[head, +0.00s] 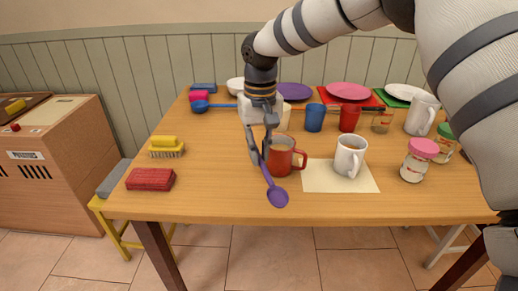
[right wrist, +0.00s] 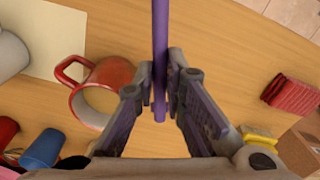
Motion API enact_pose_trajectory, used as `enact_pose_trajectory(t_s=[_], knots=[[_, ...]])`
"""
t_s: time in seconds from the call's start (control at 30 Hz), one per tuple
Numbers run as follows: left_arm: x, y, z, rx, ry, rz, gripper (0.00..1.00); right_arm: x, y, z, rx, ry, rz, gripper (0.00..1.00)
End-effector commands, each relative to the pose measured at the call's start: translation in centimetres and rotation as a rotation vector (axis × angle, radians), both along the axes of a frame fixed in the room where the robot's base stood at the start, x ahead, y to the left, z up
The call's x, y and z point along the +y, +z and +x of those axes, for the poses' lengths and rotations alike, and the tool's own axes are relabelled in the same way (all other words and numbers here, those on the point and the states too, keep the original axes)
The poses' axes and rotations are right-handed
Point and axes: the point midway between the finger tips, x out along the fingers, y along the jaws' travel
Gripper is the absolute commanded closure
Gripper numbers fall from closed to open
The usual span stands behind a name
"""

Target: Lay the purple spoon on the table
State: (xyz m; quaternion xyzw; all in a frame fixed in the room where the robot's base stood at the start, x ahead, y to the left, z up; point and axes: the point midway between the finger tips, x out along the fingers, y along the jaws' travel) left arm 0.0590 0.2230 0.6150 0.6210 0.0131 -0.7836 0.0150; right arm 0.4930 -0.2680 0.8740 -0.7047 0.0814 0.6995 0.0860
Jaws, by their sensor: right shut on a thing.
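The purple spoon (head: 276,192) hangs from my right gripper (head: 262,150) with its bowl downward, at the front of the wooden table (head: 220,196) and left of the red mug. In the right wrist view, my right gripper (right wrist: 160,92) is shut on the spoon's handle (right wrist: 160,40), which runs up out of the picture between the fingers. Whether the bowl touches the table I cannot tell. My left gripper is in neither view.
A red mug (head: 281,158) stands just right of the spoon. A white mug (head: 349,157) stands on a cream mat (head: 318,180). Cups, plates and jars fill the back and right.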

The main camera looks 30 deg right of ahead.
Motion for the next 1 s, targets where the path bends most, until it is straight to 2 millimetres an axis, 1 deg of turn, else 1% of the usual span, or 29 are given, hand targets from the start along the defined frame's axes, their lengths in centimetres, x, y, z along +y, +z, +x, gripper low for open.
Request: enact_pose_trajectory(t_s=[0.03, 0.5, 0.7, 0.83, 1.0], knots=[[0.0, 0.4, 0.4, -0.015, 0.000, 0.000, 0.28, 0.0, 0.6, 0.0, -0.008, 0.001, -0.002, 1.00], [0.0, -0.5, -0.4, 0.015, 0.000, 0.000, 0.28, 0.0, -5.9, 0.0, 0.001, 0.002, -0.001, 1.00], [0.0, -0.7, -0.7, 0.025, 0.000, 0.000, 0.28, 0.0, -7.9, 0.0, 0.000, 0.001, -0.001, 1.00], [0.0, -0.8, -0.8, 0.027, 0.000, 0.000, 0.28, 0.0, -8.4, 0.0, -0.002, 0.001, 0.000, 1.00], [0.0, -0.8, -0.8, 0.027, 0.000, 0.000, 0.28, 0.0, -8.5, 0.0, -0.003, 0.001, 0.000, 1.00]])
